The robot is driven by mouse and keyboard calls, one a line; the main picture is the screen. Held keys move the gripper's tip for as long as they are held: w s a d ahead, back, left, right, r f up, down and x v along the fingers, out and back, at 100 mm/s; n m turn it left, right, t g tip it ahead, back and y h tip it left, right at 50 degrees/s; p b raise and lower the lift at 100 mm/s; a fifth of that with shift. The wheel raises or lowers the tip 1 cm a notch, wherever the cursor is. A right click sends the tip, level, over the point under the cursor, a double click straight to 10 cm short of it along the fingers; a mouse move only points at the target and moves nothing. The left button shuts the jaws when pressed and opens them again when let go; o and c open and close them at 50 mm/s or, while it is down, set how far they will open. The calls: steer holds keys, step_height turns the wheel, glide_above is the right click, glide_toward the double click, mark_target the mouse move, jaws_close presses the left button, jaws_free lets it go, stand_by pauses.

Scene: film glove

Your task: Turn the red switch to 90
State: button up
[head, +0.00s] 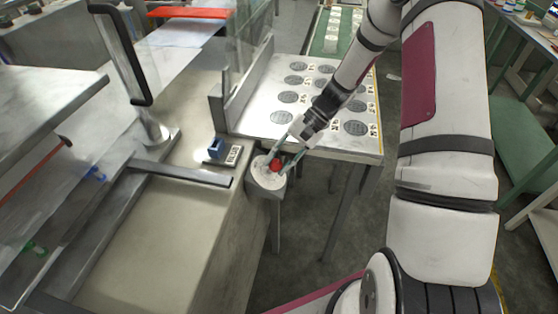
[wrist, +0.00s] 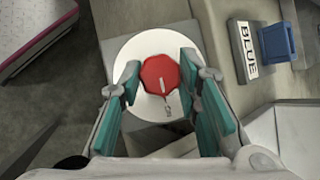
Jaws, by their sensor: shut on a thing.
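The red switch (wrist: 161,75) is a faceted red knob with a pale pointer mark, set on a round white dial (wrist: 136,50). In the head view the red switch (head: 276,165) sits on a grey bracket at the counter's edge. My gripper (wrist: 157,85) has its teal-padded fingers on either side of the knob, and they are shut on it. In the head view my gripper (head: 279,161) reaches down to the dial from the upper right. A small mark is printed on the dial below the knob, too small to read.
A blue block (head: 216,147) stands by a label (wrist: 245,52) reading BLUE on the counter beside the dial. A metal table (head: 250,125) with several round grey discs lies behind. Open floor lies below the dial.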

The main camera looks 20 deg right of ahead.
stand_by(0.3)
steer(key=o, duration=1.1)
steer(key=shift+o, duration=0.2)
steer(key=v, duration=1.2)
